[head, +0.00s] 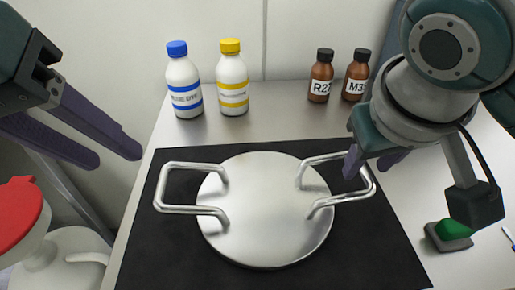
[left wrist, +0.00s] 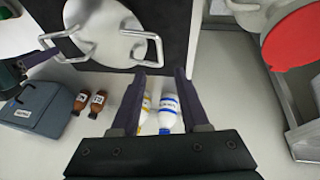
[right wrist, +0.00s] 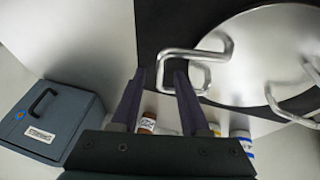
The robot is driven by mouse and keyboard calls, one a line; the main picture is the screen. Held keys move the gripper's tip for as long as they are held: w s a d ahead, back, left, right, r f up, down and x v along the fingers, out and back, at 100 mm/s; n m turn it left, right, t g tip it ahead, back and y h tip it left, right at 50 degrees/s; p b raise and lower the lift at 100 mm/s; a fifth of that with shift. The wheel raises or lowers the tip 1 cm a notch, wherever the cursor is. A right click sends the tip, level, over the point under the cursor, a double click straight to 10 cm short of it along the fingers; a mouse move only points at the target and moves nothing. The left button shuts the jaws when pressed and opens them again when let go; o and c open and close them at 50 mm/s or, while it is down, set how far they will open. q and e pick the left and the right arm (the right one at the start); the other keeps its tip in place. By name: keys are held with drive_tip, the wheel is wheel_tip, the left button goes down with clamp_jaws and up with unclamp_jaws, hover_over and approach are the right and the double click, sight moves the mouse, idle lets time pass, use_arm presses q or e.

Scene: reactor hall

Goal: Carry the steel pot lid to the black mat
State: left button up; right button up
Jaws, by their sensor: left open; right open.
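The steel pot lid (head: 265,225) is a round silver disc with two bent-bar handles. It lies flat on the black mat (head: 150,262) in the head view. It also shows in the left wrist view (left wrist: 112,30) and in the right wrist view (right wrist: 268,65). My left gripper (head: 120,160) is open and empty, above and left of the lid's left handle (head: 165,190). My right gripper (head: 370,165) is open by the lid's right handle (head: 350,195); its fingers overlap that handle in the head view. In the right wrist view a handle end lies just past the fingertips.
A blue-capped bottle (head: 184,85), a yellow-capped bottle (head: 232,80) and two brown bottles (head: 320,75) stand behind the mat. A green button (head: 450,230) is at the right. A red-topped container (head: 18,215) is at the left. A blue-grey case (right wrist: 58,115) shows in the right wrist view.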

drive_tip(key=v, duration=0.4)
drive_tip(key=shift+r, duration=0.2)
use_arm(q)
drive_tip(key=o, duration=0.9)
drive_tip(key=p+v, duration=0.7)
drive_tip(key=p, duration=0.2)
drive_tip(key=shift+p, duration=0.3)
use_arm(e)
wheel_tip(320, 180, up, 10)
drive_tip(key=shift+f, duration=0.15)
drive_tip(key=o, duration=0.9)
use_arm(q)
drive_tip(key=shift+r, duration=0.1)
